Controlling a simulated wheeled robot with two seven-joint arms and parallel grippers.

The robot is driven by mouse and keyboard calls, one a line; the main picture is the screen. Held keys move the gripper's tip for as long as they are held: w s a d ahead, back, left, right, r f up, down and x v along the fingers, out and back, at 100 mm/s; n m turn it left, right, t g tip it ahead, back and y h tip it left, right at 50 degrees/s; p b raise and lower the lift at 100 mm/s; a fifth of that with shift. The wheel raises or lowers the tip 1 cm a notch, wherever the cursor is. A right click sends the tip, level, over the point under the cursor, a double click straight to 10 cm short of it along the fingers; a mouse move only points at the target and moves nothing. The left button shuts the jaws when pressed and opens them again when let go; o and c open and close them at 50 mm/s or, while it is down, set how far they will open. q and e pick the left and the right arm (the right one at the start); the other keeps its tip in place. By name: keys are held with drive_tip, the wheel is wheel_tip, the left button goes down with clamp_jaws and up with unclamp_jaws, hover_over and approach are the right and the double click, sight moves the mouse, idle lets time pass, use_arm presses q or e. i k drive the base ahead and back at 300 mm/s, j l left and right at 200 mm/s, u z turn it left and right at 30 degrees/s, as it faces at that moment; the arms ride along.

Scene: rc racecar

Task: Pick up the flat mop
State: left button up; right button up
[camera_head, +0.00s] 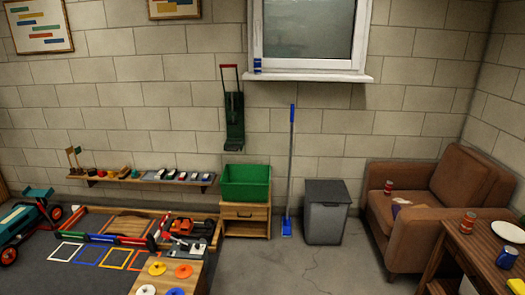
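Neither of my grippers shows in the head view, and nothing is touching the mop that I can see.
A wooden cabinet (246,222) with a green crate (245,182) stands left of the mop, a grey bin (327,212) right of it. A brown armchair (430,200) and wooden table (462,252) are at right. The floor (290,268) before the mop is clear.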

sight(287, 229)
drive_tip(key=i, duration=3.15)
